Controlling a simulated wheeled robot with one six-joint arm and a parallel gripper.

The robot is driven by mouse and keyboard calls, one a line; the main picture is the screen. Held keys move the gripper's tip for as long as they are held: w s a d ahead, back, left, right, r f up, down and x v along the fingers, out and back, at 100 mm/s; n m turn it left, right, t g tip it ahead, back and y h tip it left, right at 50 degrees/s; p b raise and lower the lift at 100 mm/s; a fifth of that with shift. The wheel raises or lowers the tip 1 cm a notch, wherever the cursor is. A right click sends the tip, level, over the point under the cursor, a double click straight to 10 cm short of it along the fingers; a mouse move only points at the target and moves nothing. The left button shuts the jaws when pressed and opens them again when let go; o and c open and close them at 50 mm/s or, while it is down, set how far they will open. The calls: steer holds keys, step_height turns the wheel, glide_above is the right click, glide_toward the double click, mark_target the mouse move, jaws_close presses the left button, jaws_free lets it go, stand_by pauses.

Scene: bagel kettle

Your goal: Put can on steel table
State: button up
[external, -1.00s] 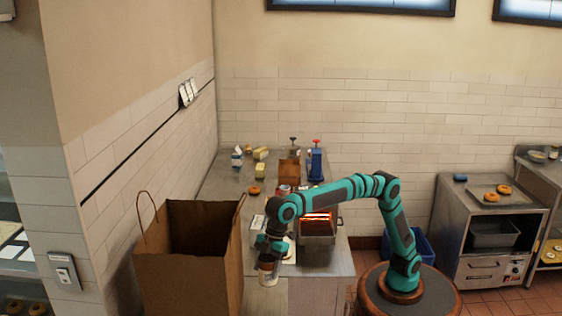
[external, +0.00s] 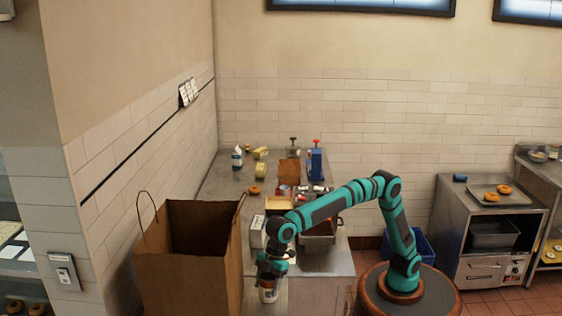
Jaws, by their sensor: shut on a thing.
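My gripper (external: 270,274) is at the front edge of the steel table, beside the large paper bag. It is shut on a can (external: 269,292), a small pale cylinder hanging upright below the fingers. The steel table (external: 228,190) runs back along the left wall. In the picture the can shows in front of the table's near edge; I cannot tell whether it touches anything. My fingers partly hide the top of the can.
A tall open brown paper bag (external: 190,275) stands just left of my gripper. A steel pan (external: 318,232), a white box (external: 258,232) and a bagel (external: 254,190) are on the table. Several jars and cartons stand at its back. A steel cabinet (external: 490,240) stands at the right.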

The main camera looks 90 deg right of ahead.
steer(key=o, duration=1.3)
steer(key=shift+f, duration=0.1)
steer(key=shift+o, duration=0.2)
steer(key=v, duration=1.2)
steer(key=shift+r, duration=0.2)
